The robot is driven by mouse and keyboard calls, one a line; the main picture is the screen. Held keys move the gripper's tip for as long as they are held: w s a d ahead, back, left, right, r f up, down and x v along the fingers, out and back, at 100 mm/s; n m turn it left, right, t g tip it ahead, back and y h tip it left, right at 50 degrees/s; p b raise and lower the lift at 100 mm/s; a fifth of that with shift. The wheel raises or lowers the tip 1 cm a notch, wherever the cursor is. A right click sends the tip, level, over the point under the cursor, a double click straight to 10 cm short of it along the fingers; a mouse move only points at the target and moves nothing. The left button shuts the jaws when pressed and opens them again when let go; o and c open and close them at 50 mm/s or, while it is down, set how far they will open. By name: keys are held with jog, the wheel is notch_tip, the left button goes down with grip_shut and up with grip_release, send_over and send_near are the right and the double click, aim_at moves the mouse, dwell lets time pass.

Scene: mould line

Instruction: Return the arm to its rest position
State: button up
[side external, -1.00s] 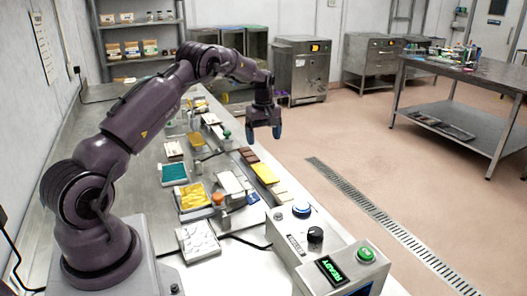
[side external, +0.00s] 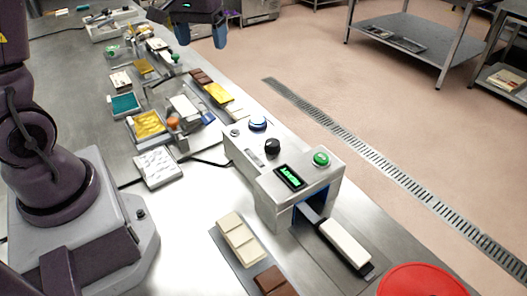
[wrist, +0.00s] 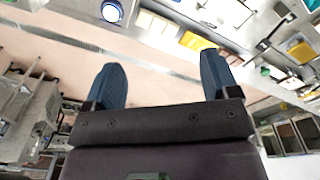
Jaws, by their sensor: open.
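My gripper (side external: 202,32) shows at the top edge of the side view. Its two blue fingers point down, spread apart, with nothing between them. It hangs above the floor side of the bench, beyond the row of bars. In the wrist view my gripper (wrist: 162,78) has both blue fingers wide apart and the gap is empty. Most of my raised arm is cut off by the top of the side view.
A control box (side external: 290,178) with a lit READY display stands on the bench. A cream bar (side external: 240,238) and a red disc (side external: 422,282) are in front. A yellow-filled tray (side external: 148,124) and a teal-filled tray (side external: 125,104) lie left.

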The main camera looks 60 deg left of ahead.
jog(key=s+d+r+m+t, duration=0.2)
jog(key=s+d+r+m, duration=0.1)
jog(key=s+d, duration=0.4)
jog(key=s+d+r+m+t, duration=0.2)
jog(key=s+d+r+m, duration=0.2)
jog(key=s+d, duration=0.3)
jog(key=shift+s+d+r+t, duration=0.15)
jog(key=shift+s+d+t, duration=0.2)
jog(key=shift+s+t, duration=0.05)
